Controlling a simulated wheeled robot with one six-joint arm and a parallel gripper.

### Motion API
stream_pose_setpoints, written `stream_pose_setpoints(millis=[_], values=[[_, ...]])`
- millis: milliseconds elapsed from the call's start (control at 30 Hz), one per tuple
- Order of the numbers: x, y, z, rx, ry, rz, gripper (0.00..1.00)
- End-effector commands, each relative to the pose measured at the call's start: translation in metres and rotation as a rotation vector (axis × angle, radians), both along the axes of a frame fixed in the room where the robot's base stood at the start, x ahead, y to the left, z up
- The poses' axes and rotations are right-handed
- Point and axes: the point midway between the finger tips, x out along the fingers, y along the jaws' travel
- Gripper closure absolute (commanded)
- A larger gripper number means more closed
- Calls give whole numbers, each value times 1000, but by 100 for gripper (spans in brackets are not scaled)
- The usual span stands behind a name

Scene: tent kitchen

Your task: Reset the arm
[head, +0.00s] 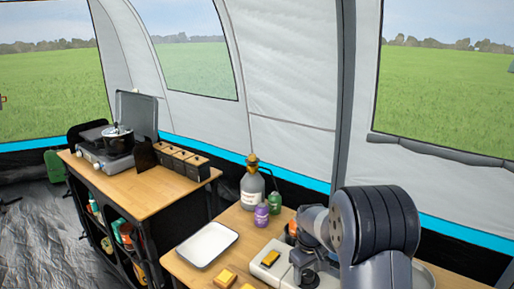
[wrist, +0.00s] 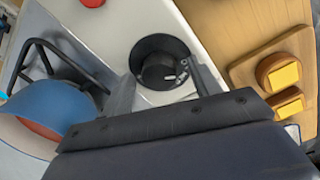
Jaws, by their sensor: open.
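My arm reaches over the near table in the head view, and my gripper (head: 306,268) is low over its right part, partly hidden by my own arm. In the wrist view the two fingers of my gripper (wrist: 163,72) are spread apart. A round black cup-like thing (wrist: 150,52) shows between and beyond them. I cannot tell whether the fingers touch it. No held object is visible.
The near table bears a white tray (head: 203,244), a purple bottle (head: 261,216), a green bottle (head: 275,201) and a grey jug (head: 251,190). Yellow blocks sit on a wooden board (wrist: 262,52). A blue bowl-like thing (wrist: 50,98) lies left. A pot (head: 118,143) stands on the far counter.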

Motion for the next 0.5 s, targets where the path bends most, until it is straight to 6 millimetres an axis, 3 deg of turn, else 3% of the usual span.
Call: stream_pose_setpoints(millis=[500], values=[[1,0,1,0,0,-403,42]])
